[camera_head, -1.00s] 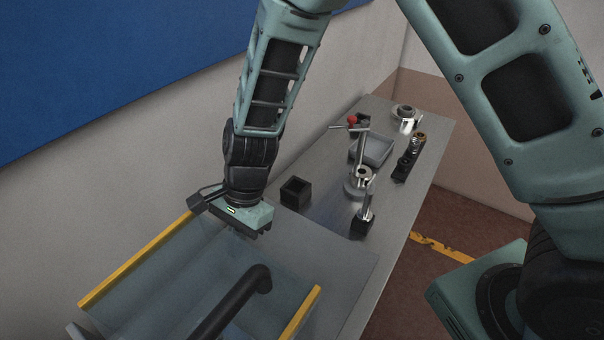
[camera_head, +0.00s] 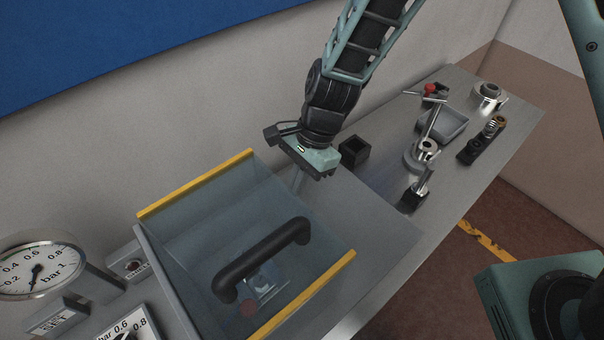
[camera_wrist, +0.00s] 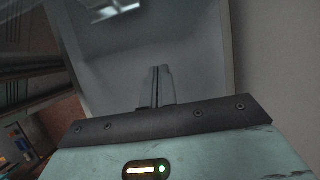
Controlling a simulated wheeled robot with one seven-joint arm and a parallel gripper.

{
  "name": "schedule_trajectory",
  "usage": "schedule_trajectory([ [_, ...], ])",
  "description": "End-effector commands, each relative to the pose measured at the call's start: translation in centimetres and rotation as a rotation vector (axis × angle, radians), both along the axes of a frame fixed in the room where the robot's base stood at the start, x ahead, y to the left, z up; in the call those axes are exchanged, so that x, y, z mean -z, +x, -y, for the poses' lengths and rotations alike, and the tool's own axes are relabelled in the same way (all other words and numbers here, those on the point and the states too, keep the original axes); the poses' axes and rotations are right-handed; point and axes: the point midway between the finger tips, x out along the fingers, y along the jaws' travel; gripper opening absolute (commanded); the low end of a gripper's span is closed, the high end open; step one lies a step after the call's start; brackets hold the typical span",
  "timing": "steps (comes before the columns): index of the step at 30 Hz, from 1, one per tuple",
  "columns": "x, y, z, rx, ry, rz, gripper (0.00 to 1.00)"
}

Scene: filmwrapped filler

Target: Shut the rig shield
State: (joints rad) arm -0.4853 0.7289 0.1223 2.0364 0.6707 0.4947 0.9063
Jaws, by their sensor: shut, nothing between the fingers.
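The rig shield (camera_head: 200,235) is a clear panelled cover with yellow strips along two edges and a black bar handle (camera_head: 262,258). It stands at the lower left of the head view; I cannot tell surely how far it is open. My gripper (camera_head: 297,183) points down just beyond the shield's far right end, apart from the handle. Its fingers are shut and empty in the wrist view (camera_wrist: 157,88), in front of a pale surface. Whether they touch the shield is unclear.
A round pressure gauge (camera_head: 38,268) stands left of the shield. A black open box (camera_head: 354,151) sits right of my gripper. Further right are a grey tray (camera_head: 445,124), a metal post with a red-knobbed lever (camera_head: 430,90) and small fittings. The wall is close behind.

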Motion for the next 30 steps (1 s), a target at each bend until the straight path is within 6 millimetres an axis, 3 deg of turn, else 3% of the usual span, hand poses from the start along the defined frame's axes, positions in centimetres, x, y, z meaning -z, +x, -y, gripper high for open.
schedule_trajectory([
  [12,-7.6,2.1,2.7,0.003,0.001,0.008,0.00],
  [23,-9.4,2.4,3.3,-0.001,-0.002,0.004,0.00],
  [26,-9.6,1.2,3.5,-0.083,0.008,0.035,0.00],
  [30,-10.4,-3.0,4.7,-0.400,0.034,0.147,0.00],
])
